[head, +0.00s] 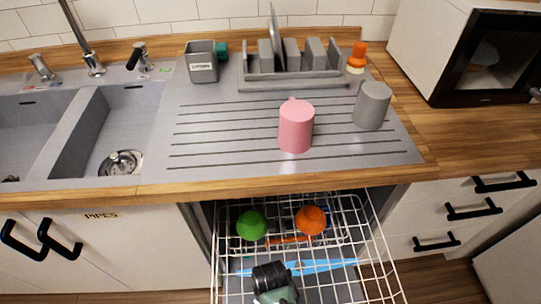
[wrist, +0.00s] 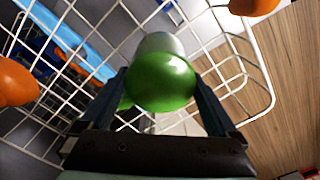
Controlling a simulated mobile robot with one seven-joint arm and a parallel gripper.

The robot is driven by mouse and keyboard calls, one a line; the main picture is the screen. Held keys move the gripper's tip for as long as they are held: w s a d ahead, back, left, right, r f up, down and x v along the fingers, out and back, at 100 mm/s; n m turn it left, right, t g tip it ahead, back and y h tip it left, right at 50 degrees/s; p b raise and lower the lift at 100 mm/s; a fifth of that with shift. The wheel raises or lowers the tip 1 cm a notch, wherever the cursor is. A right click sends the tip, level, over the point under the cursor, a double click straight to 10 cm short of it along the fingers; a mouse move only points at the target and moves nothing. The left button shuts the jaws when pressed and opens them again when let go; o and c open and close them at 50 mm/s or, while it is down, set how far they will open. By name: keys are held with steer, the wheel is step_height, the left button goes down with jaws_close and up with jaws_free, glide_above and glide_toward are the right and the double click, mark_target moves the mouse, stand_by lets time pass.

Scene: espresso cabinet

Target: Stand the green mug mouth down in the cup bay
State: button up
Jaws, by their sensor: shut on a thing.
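In the wrist view my gripper (wrist: 160,112) is shut on the green mug (wrist: 160,85), with one finger at each side of it. The mug's rounded green end faces the camera and its farther part looks pale grey; its mouth is not clear. In the head view my gripper (head: 272,277) is low over the pulled-out wire rack (head: 385,262), and I cannot make out the held mug there. A green rounded thing (head: 251,226) shows at the rack's back left; I cannot tell whether it is another mug. I cannot tell which part is the cup bay.
An orange mug (head: 312,220) sits at the rack's back right. A blue strip (head: 318,266) lies lower in the rack. A pink mug (head: 296,127) and a grey cup (head: 372,106) stand on the drainboard above. Wire walls surround the rack; wood floor shows beyond (wrist: 280,65).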

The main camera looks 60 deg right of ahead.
steer(key=shift+f, duration=0.4)
stand_by(0.3)
steer(key=o, duration=1.3)
step_height(320, 180, up, 13)
steer(key=p, duration=0.2)
steer(key=shift+p, duration=0.35)
